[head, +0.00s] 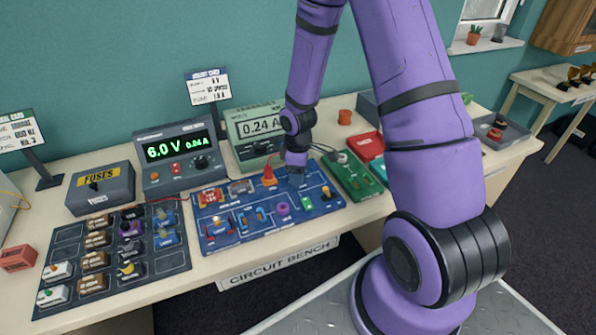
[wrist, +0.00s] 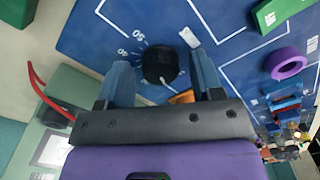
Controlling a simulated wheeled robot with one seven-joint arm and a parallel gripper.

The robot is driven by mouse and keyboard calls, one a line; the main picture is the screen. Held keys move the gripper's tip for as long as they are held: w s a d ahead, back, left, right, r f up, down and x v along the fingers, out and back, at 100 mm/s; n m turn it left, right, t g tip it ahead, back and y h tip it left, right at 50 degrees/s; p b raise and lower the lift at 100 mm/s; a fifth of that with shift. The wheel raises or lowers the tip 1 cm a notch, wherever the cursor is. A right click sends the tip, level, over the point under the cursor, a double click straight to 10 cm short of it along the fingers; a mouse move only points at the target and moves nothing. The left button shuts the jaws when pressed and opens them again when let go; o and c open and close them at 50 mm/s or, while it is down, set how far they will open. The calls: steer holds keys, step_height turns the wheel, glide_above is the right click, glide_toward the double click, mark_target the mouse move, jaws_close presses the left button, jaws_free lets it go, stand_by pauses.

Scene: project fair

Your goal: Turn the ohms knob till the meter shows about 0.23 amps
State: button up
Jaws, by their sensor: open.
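The meter (head: 258,130) at the back of the bench reads 0.24 A in the head view. The ohms knob (wrist: 160,66) is round and black, with a pale pointer line, on the blue circuit board (wrist: 110,30). Numbers are printed beside it; some are too small to read surely. My gripper (wrist: 160,60) is open, one finger on each side of the knob, with visible gaps. In the head view my gripper (head: 296,172) is low over the back right of the board (head: 325,205) and hides the knob. Whether a finger touches the knob, I cannot tell.
The power supply (head: 176,152) reads 6.0 V and 0.24 A. An orange part (head: 269,178) stands close left of my gripper. A purple ring (head: 283,210) and other parts lie on the board. A green board (head: 350,180) is to the right.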

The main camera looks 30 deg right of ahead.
steer(key=c, duration=0.9)
steer(key=shift+m, duration=0.8)
steer(key=o, duration=0.9)
steer(key=shift+r, duration=0.1)
step_height(320, 180, up, 11)
steer(key=shift+f, duration=0.2)
